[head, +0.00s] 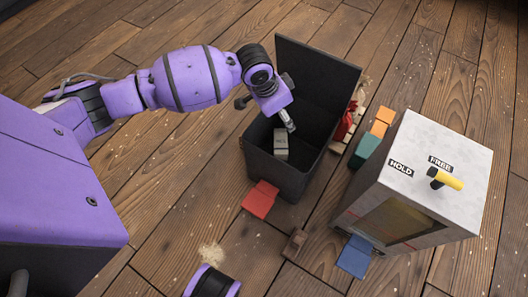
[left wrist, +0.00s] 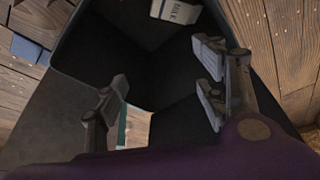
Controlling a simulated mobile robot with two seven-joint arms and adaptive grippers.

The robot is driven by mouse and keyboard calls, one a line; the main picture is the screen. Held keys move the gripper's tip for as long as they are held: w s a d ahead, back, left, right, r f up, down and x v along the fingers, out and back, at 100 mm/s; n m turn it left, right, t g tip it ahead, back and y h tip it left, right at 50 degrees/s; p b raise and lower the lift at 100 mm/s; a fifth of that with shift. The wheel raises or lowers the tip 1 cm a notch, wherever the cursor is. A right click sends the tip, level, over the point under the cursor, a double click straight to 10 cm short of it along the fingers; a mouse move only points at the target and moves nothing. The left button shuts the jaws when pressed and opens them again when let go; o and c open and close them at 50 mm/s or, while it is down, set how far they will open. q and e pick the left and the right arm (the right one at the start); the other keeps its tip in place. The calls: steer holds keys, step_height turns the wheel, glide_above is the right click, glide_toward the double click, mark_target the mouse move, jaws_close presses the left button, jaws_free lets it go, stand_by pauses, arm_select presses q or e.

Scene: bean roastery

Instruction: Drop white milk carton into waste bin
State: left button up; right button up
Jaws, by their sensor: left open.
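The dark waste bin (head: 262,158) stands on the floor with its lid (head: 318,80) raised. The white milk carton (head: 281,143) is inside the bin, near its front wall. In the left wrist view the carton (left wrist: 176,10), marked MILK, is partly cut off at the top edge, apart from my fingers. My left gripper (head: 289,122) reaches down into the bin mouth, behind the carton. In the left wrist view the gripper (left wrist: 165,92) is open, with nothing between its fingertips. My right gripper is out of view.
A white-topped cabinet (head: 425,150) with a yellow handle and HOLD and FREE labels stands at right. Red (head: 260,199), brown (head: 294,243) and blue (head: 355,256) blocks lie around. A red sack (head: 346,125) and several blocks lie right of the bin.

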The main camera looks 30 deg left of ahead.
arm_select(q)
steer(key=v, duration=0.4)
steer(key=shift+s+r, duration=0.1)
steer(key=shift+r, duration=0.15)
